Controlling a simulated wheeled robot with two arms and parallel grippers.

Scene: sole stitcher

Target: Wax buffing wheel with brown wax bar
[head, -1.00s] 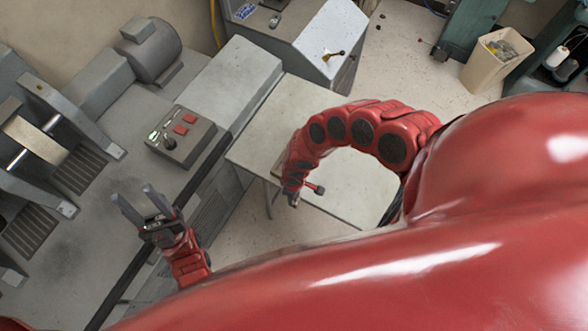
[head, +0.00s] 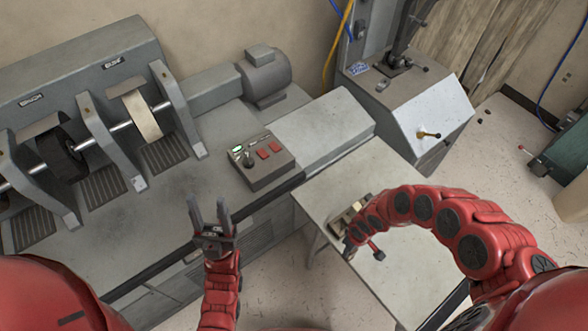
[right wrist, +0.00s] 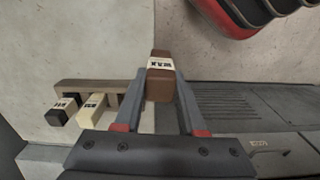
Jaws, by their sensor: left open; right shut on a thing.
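The buffing wheel (head: 142,115) is a pale disc on a shaft under the "BUFF" label in the head view. The brown wax bar (right wrist: 159,86) with a "WAX" label is between the fingers of my right gripper (right wrist: 160,92), which is shut on it. In the right wrist view the bar is at the right end of a small rack (right wrist: 75,87); I cannot tell whether it touches the rack. In the head view my right gripper (head: 352,240) is partly hidden by its arm, over the side table. My left gripper (head: 209,210) is open and empty, fingers up, before the machine bench.
A black bar (right wrist: 62,110) and a cream bar (right wrist: 92,107) stand in the rack on the side table (head: 395,285). A control box (head: 265,165) with red buttons sits at the bench edge. A dark brush wheel (head: 62,155) is left of the buffing wheel. A grey machine (head: 425,105) stands behind.

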